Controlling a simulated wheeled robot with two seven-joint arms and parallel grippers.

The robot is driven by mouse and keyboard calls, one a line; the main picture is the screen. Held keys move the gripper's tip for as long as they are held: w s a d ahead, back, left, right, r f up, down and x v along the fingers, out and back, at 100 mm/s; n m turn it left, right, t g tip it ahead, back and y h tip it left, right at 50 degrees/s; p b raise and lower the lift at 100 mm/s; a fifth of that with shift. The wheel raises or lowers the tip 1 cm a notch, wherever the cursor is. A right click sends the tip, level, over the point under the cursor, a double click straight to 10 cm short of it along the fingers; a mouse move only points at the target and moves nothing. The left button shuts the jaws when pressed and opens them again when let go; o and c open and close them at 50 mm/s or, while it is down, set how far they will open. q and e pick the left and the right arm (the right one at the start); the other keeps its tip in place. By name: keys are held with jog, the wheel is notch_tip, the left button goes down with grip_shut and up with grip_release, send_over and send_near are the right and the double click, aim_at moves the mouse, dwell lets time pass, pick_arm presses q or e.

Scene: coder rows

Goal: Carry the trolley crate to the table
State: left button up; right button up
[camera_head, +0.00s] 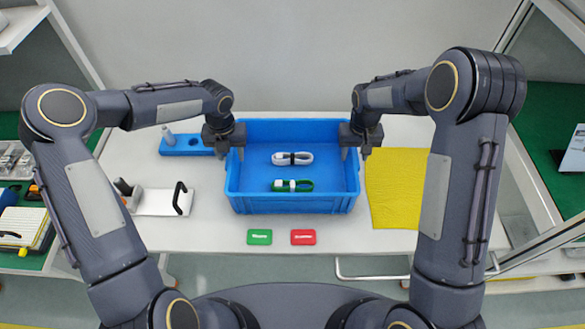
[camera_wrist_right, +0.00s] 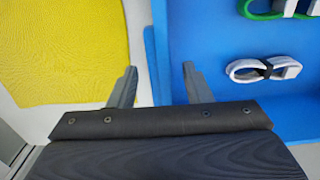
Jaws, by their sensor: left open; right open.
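The blue crate (camera_head: 292,204) stands upright on a white surface (camera_head: 400,225). Inside lie a white bundled cable (camera_head: 293,158) and a green and white one (camera_head: 292,185). My left gripper (camera_head: 228,150) is open at the crate's left wall. My right gripper (camera_head: 359,150) is open at the right wall. In the right wrist view, the fingers of the right gripper (camera_wrist_right: 158,88) are apart, one on each side of the blue wall's rim (camera_wrist_right: 152,60). Whether the left fingers straddle their wall is hard to tell.
A yellow cloth (camera_head: 393,190) lies right of the crate. A blue holder (camera_head: 190,146) and a white item with a black handle (camera_head: 165,202) are on the left. A green box (camera_head: 260,237) and a red box (camera_head: 303,237) lie in front of the crate.

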pick_arm(q)
jog(key=shift+f, duration=0.2)
pick_arm(e)
jog(key=shift+f, duration=0.2)
pick_arm(q)
grip_shut()
pick_arm(e)
grip_shut()
pick_arm(q)
jog(key=shift+r, duration=0.1)
pick_arm(e)
jog(key=shift+r, duration=0.1)
